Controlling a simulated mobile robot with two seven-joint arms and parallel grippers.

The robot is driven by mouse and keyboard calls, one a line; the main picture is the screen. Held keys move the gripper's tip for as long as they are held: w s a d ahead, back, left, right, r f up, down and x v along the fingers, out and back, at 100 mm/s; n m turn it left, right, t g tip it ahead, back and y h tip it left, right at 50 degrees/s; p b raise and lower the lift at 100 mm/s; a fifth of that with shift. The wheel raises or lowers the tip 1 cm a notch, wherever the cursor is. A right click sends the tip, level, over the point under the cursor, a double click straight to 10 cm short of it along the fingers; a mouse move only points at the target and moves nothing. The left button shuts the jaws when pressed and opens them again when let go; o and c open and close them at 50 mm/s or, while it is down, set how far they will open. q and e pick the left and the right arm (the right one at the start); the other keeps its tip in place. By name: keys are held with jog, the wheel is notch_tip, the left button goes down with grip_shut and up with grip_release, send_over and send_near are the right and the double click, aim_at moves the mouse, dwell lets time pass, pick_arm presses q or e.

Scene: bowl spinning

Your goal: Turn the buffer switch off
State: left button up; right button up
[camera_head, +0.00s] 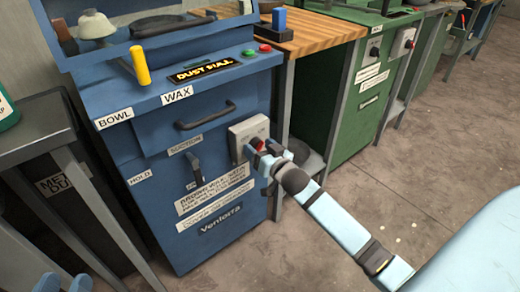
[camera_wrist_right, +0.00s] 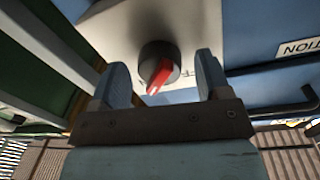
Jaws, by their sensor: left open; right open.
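The buffer switch is a dark round knob with a red pointer (camera_wrist_right: 160,72) on a pale grey box (camera_head: 240,132). The box is fixed to the front of the blue machine. My right gripper (camera_wrist_right: 160,76) is open, its two blue fingers on either side of the knob in the wrist view. I cannot tell whether they touch it. Lettering beside the knob is partly hidden by a finger. In the head view, my right gripper (camera_head: 262,150) covers most of the knob. My left gripper (camera_head: 64,281) is open and empty at the bottom left, away from the machine.
The blue machine (camera_head: 225,225) carries a drawer handle (camera_head: 205,116), labels and a yellow-handled lever (camera_head: 140,65). A wooden-topped bench (camera_head: 325,35) and a green machine (camera_head: 352,112) stand to the right. A dark table (camera_head: 35,130) is at left. The floor at right is clear.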

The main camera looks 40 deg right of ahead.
jog(key=shift+c, duration=0.4)
jog(key=c, duration=0.8)
jog(key=shift+c, duration=0.2)
